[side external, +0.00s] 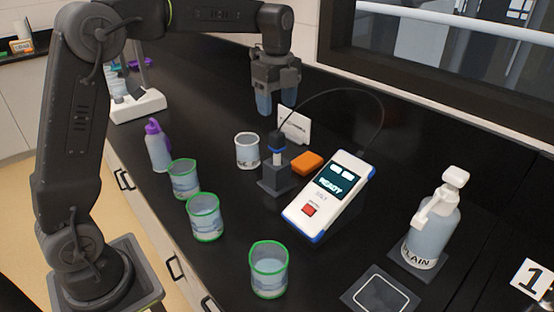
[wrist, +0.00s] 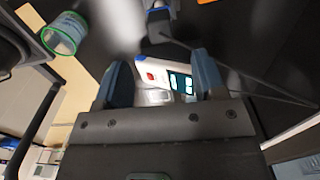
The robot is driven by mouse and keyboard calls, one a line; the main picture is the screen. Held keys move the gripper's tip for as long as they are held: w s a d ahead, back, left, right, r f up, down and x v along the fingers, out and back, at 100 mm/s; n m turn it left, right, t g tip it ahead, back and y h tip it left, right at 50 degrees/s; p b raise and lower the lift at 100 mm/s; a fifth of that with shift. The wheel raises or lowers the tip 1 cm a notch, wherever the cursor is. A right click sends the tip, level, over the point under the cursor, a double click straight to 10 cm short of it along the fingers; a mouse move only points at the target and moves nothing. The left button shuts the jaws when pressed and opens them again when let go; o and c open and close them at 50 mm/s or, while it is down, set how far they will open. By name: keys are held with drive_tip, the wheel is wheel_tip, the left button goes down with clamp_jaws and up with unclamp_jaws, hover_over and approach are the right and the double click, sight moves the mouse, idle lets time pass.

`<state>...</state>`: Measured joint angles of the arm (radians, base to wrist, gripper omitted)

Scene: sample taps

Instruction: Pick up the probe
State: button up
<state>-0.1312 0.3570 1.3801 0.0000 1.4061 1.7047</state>
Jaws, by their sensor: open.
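The probe (side external: 277,148) has a dark top, a blue ring and a pale shaft. It stands upright in a small grey holder block (side external: 273,184), and a black cable runs from its top to the meter (side external: 328,196). My gripper (side external: 277,103) is open and empty, pointing down, and appears just above the probe in the side view, apart from it. In the wrist view the open blue fingers (wrist: 160,75) frame part of the meter (wrist: 176,78). The probe (wrist: 157,12) shows at the top edge there, partly cut off, outside the fingers.
Green-rimmed beakers (side external: 268,270) and a clear one (side external: 248,150) stand left and front. An orange block (side external: 307,163) and a white card (side external: 294,125) are near the probe. A purple-capped bottle (side external: 157,146) is left; a pump bottle (side external: 430,232) is right. The cable arches near the gripper.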

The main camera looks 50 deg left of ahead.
sight(278, 133)
drive_tip(key=f, duration=1.1)
drive_tip(key=shift+d, duration=0.2)
drive_tip(key=shift+r, duration=0.1)
drive_tip(key=c, duration=1)
drive_tip(key=shift+o, duration=0.2)
